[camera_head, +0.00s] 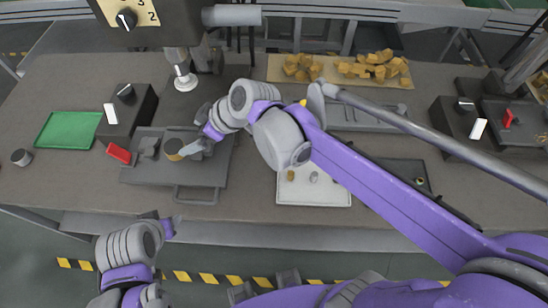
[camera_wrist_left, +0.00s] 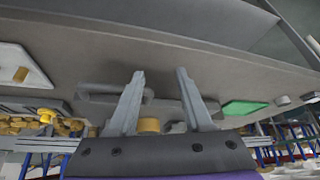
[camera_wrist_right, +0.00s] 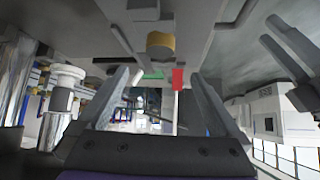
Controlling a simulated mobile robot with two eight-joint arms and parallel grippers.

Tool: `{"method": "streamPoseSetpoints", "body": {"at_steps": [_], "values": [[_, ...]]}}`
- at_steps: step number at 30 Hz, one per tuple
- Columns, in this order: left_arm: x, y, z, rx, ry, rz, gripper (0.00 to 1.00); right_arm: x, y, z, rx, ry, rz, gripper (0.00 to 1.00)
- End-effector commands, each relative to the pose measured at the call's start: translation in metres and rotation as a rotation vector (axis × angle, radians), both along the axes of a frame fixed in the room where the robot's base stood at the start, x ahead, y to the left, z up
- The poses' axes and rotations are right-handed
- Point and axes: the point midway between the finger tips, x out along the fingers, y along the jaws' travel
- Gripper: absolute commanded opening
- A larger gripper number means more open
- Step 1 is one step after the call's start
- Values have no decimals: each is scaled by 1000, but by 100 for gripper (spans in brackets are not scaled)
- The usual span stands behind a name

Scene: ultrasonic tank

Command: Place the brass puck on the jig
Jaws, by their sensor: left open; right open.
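The brass puck (camera_head: 174,149) sits upright on a grey plate with a front handle (camera_head: 197,195), which looks like the jig. It also shows in the right wrist view (camera_wrist_right: 160,46) and, partly hidden, in the left wrist view (camera_wrist_left: 148,125). My right gripper (camera_head: 196,148) is open close to the puck's right side. In the right wrist view the puck is beyond its spread fingers (camera_wrist_right: 163,85), not clamped. My left gripper (camera_head: 174,222) is open and empty in front of the table edge; its spread fingers (camera_wrist_left: 160,75) show in the left wrist view.
A white tray (camera_head: 330,196) holds small brass and grey pieces. A press column (camera_head: 184,75) stands behind the plate. Brass blocks (camera_head: 370,68) lie at the back.

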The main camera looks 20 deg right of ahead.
Motion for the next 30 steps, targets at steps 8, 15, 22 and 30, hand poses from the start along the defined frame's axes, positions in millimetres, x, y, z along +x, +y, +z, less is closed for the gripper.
{"method": "streamPoseSetpoints", "body": {"at_steps": [8, 15, 22, 30], "values": [[0, 0, 0, 0, 0, 0, 50, -53, -97, -34, -84, 142, -349, 100], [0, 0, 0, 0, 0, 0, 50, -127, -202, -85, -147, 253, -838, 100], [0, 0, 0, 0, 0, 0, 50, -153, -233, -102, -155, 269, -1018, 100], [0, 0, 0, 0, 0, 0, 50, -152, -233, -101, -153, 269, -1018, 100]]}}
